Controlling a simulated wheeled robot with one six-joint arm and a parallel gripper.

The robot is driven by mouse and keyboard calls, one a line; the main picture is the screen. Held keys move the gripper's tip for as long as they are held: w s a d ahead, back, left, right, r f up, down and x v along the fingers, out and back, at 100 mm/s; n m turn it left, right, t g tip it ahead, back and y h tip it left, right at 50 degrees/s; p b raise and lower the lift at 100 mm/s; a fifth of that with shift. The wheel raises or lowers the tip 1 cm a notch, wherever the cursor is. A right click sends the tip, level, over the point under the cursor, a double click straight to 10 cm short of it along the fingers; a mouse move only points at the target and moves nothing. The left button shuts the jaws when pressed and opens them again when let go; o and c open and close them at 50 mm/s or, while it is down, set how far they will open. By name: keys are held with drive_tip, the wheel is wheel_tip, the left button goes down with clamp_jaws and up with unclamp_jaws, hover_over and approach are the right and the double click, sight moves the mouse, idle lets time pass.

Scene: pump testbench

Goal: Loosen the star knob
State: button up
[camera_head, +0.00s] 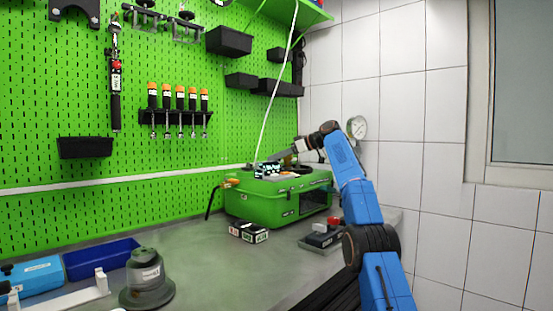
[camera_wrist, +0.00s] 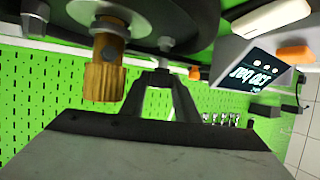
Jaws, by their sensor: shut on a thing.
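The green pump testbench case (camera_head: 262,206) stands on the bench against the pegboard. My gripper (camera_head: 274,156) reaches over its top from the right; the star knob is not clear in that view. In the wrist view my gripper's two fingers (camera_wrist: 164,72) converge at the underside of a dark round part (camera_wrist: 150,50). They are shut on a small grey piece there, which looks like the star knob; its shape is mostly hidden. A brass knurled fitting (camera_wrist: 104,78) hangs just left of the fingers, apart from them.
A digital display (camera_wrist: 252,75) with an orange button is right of the fingers. A small labelled box (camera_head: 248,232) and a dark block with a red top (camera_head: 322,235) lie before the case. A grey-green device (camera_head: 146,280) and blue tray (camera_head: 100,258) stand left.

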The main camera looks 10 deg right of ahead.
drive_tip(key=o, duration=0.8)
drive_tip(key=shift+c, duration=0.2)
drive_tip(key=v, duration=1.2)
drive_tip(key=shift+f, duration=0.1)
